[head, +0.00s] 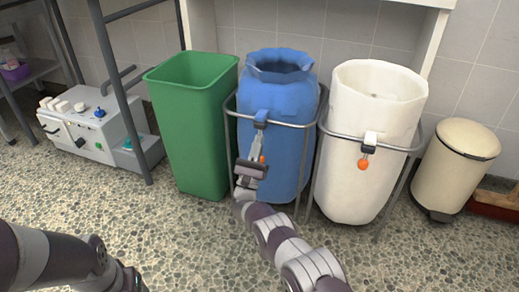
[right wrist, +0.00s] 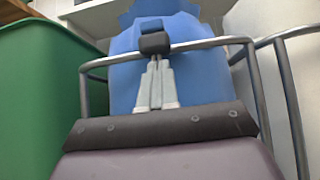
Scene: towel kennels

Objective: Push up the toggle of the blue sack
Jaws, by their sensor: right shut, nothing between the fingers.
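The blue sack (head: 278,98) hangs open-topped in a grey metal ring stand. Its toggle (head: 261,116) is a dark block at the ring's front, with a blue strap above it. An orange ball (head: 262,159) hangs below. In the right wrist view the toggle (right wrist: 155,43) sits at the front bar against the blue sack (right wrist: 125,82). My right gripper (head: 257,136) is shut and empty, pointing up. Its fingertips (right wrist: 155,63) are just under the toggle; I cannot tell whether they touch it. My left arm shows at lower left, but its gripper is not visible.
A green bin (head: 193,120) stands close on the left. A white sack (head: 372,130) with its own toggle (head: 370,139) and orange ball (head: 364,165) hangs on the right. A cream pedal bin (head: 458,165) stands farther right. The pebbled floor in front is clear.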

